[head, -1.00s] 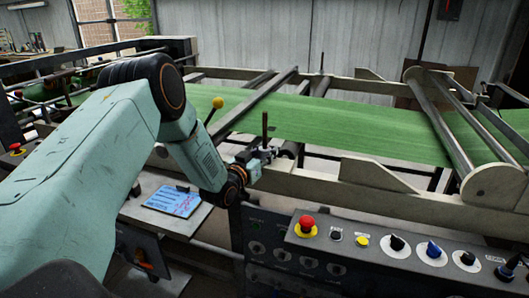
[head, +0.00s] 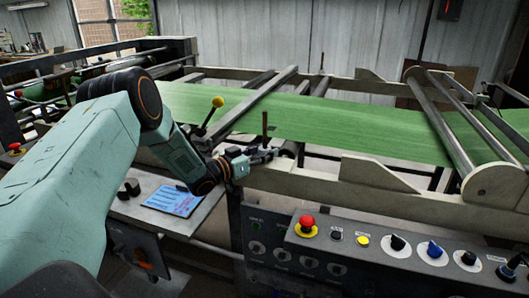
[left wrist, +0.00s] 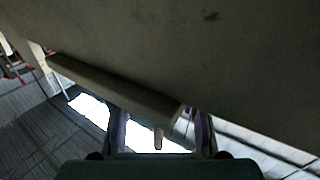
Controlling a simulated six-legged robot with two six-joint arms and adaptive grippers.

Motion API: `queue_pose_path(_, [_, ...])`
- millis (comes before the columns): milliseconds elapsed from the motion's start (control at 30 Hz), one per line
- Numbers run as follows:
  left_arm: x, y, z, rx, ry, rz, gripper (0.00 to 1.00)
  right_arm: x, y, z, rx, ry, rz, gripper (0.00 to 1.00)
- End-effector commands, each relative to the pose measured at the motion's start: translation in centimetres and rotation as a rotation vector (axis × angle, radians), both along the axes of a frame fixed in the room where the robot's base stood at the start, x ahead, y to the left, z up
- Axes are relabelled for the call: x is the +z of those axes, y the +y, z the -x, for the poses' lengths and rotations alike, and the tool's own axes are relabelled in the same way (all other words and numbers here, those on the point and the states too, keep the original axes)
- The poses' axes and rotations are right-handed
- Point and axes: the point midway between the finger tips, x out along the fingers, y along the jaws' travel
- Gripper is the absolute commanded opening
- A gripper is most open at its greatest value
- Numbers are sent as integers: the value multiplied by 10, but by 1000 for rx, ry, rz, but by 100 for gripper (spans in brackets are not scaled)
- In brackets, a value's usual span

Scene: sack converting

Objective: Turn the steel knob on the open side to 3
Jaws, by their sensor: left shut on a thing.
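My left gripper (head: 268,155) is at the near frame rail of the machine, by the roller end beside the green web. It also shows in the left wrist view (left wrist: 160,132), with its two fingers on either side of a small bright metal piece, which I take to be the steel knob (left wrist: 183,124). The gripper is shut on it. A short brownish peg (left wrist: 158,138) shows between the fingers. In the head view the knob is hidden by the gripper, and no scale or number on it can be read. My right gripper is not in view.
The pale frame rail (head: 310,185) runs close beside the gripper. A yellow-ball lever (head: 217,102) and a dark upright rod (head: 265,124) stand near it. The control panel (head: 330,262) with a red button (head: 307,223) is in front. A blue-white sheet (head: 173,200) lies on the side table.

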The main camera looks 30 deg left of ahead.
Motion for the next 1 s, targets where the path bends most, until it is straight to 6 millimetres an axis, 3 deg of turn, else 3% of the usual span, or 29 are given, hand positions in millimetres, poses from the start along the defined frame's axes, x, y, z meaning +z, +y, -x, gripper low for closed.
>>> queue_pose_path(67, [1,0,0,1,-2,1,6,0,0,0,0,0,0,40])
queue_pose_path(100, [1,0,0,1,-2,1,40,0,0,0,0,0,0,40])
queue_pose_path(367, [0,0,0,1,-1,0,61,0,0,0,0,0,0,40])
queue_pose_path(733, [0,3,5,4,0,1,61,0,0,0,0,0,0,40])
queue_pose_path(1000, [1,17,44,8,0,5,61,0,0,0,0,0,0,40])
